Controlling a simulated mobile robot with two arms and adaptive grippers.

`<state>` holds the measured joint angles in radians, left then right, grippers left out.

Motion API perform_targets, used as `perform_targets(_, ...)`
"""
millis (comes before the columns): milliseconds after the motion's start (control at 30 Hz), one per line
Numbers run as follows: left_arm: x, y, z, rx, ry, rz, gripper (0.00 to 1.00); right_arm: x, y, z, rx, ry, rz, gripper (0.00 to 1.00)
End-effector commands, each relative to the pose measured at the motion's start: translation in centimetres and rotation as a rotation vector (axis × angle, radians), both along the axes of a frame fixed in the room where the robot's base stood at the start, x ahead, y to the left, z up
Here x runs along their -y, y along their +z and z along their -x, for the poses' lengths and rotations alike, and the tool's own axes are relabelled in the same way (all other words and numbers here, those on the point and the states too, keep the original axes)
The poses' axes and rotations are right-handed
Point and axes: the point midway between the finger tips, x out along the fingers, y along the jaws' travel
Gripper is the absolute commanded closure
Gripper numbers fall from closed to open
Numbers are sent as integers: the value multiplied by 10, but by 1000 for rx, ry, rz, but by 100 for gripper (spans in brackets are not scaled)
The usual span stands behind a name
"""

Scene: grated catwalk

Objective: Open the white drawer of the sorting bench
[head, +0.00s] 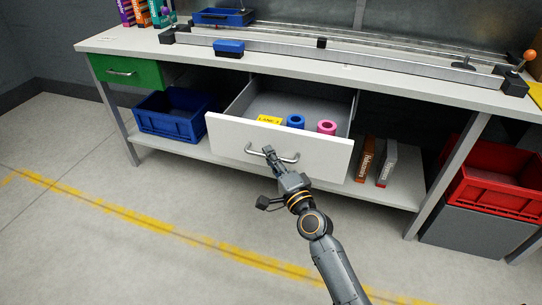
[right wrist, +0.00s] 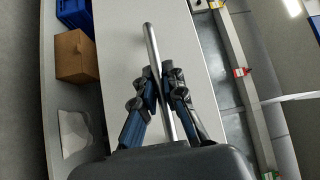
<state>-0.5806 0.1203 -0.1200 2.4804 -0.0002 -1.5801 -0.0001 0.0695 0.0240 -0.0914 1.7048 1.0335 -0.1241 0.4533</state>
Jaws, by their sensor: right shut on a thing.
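The white drawer (head: 230,138) of the sorting bench (head: 290,66) stands pulled well out. Inside it lie a yellow label card (head: 270,119), a blue ring-shaped piece (head: 296,121) and a pink one (head: 326,127). My right gripper (head: 270,156) is at the drawer front, shut on its metal bar handle (head: 290,159). In the right wrist view the handle (right wrist: 152,45) runs between the fingers of the gripper (right wrist: 160,75). The left gripper does not show.
A green drawer (head: 125,72) is shut at the left. A blue crate (head: 175,118), two books (head: 386,163) and a red crate (head: 495,178) are under the bench top. The floor in front, with a yellow line (head: 130,219), is clear.

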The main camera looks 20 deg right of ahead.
Motion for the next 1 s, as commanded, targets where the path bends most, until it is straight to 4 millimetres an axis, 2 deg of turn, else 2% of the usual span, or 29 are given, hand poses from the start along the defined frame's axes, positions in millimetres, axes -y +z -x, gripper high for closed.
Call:
perform_targets(67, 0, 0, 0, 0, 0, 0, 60, 1, -1, 0, -2, -1, 0, 100)
perform_targets(100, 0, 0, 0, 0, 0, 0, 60, 1, -1, 0, -2, -1, 0, 84)
perform_targets(133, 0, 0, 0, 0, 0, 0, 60, 1, -1, 0, -2, -1, 0, 80)
perform_targets(433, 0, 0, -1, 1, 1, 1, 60, 1, -1, 1, -1, -1, 0, 80)
perform_targets(533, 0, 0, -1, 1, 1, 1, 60, 2, -2, 7, -2, -1, 1, 80)
perform_targets(667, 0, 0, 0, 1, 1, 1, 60, 6, -5, 27, -3, -1, 2, 80)
perform_targets(1000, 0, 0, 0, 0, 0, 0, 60, 20, -15, 95, -5, 0, 3, 80)
